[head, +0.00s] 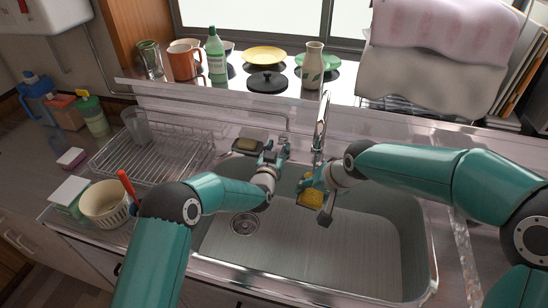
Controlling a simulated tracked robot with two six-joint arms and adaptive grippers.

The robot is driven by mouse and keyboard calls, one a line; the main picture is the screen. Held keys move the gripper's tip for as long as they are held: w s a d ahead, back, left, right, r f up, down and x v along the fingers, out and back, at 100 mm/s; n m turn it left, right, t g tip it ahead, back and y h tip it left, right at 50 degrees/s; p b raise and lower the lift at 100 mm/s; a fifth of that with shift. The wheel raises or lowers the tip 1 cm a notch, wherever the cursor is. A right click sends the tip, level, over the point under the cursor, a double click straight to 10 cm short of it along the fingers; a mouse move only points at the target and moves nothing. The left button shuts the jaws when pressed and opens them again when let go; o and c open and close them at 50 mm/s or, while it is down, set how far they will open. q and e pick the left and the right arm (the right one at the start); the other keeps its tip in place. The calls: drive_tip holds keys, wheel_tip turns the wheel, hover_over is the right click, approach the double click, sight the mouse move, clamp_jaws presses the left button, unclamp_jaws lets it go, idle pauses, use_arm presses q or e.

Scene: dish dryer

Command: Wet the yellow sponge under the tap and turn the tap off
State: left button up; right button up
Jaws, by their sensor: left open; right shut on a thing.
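The yellow sponge (310,199) is in my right gripper (318,203), which is shut on it above the sink (310,245). The sponge is partly covered by the fingers. The chrome tap (321,122) rises at the back of the sink, just behind and above the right gripper. I cannot tell whether water is running; the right gripper and arm stand close to the tap's lower part. My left gripper (272,153) is open and empty at the sink's back edge, to the left of the tap.
A small dish with a pale block (247,144) sits just left of the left gripper. A wire dish rack (155,155), a white bowl (105,203) and a plastic cup stand to the left. Cups, plates and a green bottle (215,52) line the back sill. The sink's basin is clear.

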use_arm(q)
drive_tip(key=v, duration=1.1)
drive_tip(key=shift+s, duration=0.35)
drive_tip(key=shift+a, duration=0.1)
